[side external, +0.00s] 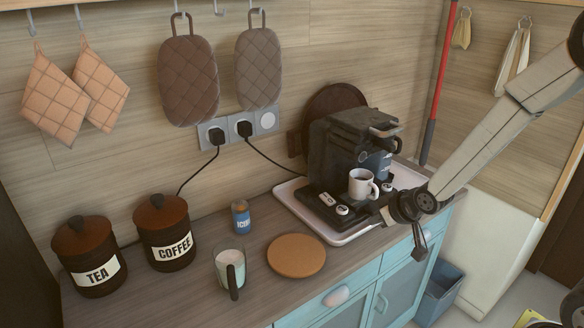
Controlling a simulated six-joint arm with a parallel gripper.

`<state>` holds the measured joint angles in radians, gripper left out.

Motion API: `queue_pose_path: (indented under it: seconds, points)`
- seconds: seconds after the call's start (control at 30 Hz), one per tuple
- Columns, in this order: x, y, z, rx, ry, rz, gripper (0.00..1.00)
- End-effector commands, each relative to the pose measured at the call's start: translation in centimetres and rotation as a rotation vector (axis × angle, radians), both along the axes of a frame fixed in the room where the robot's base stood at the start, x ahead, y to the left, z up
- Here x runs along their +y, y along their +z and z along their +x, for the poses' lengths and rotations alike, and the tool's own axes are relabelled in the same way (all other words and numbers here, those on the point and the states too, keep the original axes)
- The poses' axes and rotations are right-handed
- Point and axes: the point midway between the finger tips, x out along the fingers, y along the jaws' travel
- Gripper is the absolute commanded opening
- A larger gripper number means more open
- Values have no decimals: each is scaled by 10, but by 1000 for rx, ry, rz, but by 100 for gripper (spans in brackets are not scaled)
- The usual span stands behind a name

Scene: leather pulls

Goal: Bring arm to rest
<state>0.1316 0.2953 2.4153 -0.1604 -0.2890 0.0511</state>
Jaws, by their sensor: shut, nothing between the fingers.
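My gripper (419,252) hangs at the end of my arm at the right, in front of the counter's front edge and the blue cabinet. Its fingers are shut and hold nothing. It points down, below and to the right of the coffee machine (342,146). A white mug (362,184) with dark contents stands upright at the machine, up and left of my gripper. I cannot tell how far the gripper is from the cabinet front.
The machine stands on a white tray (329,235). A blue bin (438,294) stands on the floor.

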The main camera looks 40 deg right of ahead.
Motion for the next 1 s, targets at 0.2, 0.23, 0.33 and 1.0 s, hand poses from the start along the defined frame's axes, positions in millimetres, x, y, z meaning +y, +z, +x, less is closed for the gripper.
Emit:
queue_pose_path:
  seconds: [0.2, 0.23, 0.33, 1.0]
  points:
    - [20, 5, -47, 199, 1, 7, 0]
    - [22, 6, -53, 226, 1, 10, 0]
    - [30, 8, -76, 314, 5, 18, 0]
    - [45, 12, -121, 487, 16, 38, 0]
